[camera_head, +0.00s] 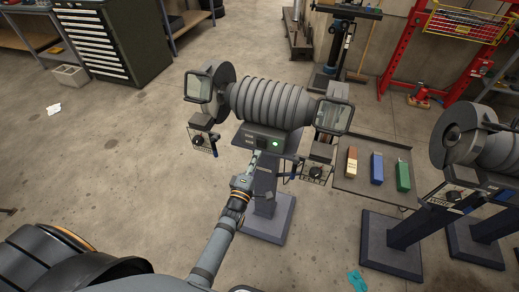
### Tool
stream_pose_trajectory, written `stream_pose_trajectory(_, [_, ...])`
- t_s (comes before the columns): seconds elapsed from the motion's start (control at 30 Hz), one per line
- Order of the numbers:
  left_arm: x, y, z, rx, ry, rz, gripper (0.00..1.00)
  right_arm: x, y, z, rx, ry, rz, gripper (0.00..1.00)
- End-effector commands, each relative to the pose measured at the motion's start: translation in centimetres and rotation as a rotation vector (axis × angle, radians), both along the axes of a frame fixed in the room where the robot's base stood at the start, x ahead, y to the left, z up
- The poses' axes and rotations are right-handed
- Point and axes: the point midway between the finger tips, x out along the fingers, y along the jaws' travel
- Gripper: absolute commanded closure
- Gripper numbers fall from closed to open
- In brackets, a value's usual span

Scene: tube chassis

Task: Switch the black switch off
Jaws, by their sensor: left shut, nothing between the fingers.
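A grey bench grinder (268,104) stands on a pedestal in the middle of the head view. Its front control panel (262,140) carries a glowing green light (275,144). The black switch is too small to make out on the panel. My left gripper (254,156) is shut and empty, with its tip just below the left part of the panel. Whether the tip touches the panel cannot be told. My right gripper is not in view.
A tray (345,182) with brown, blue and green blocks sits right of the grinder. A second grinder (462,140) stands at the right edge. A dark tool cabinet (112,40) is at the back left. The floor left of the grinder is mostly clear.

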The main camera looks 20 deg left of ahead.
Motion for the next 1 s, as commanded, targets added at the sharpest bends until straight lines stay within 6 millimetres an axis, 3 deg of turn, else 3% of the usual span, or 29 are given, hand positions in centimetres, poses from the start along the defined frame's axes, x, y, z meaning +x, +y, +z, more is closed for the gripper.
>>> stream_pose_trajectory(0.1, [2.0,-0.1,0.3,0.001,-0.001,0.000,1.00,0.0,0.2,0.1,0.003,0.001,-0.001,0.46])
stream_pose_trajectory(0.3, [3.5,-0.1,0.4,0.000,0.001,0.000,1.00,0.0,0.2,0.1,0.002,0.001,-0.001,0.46])
stream_pose_trajectory(0.67, [3.7,-0.1,0.5,0.000,0.002,0.000,1.00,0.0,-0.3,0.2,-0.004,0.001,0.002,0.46])
stream_pose_trajectory(0.77, [3.9,-0.1,1.1,0.001,0.018,0.000,1.00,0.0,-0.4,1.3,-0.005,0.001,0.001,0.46])
stream_pose_trajectory(0.87, [4.3,-0.1,1.9,0.002,0.066,0.000,1.00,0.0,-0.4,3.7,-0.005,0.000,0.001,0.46])
stream_pose_trajectory(0.9, [4.3,-0.2,0.8,0.002,0.070,0.000,1.00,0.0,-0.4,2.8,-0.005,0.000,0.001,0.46])
stream_pose_trajectory(1.0, [4.3,-0.1,0.7,0.002,0.066,0.000,1.00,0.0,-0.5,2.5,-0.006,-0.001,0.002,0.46])
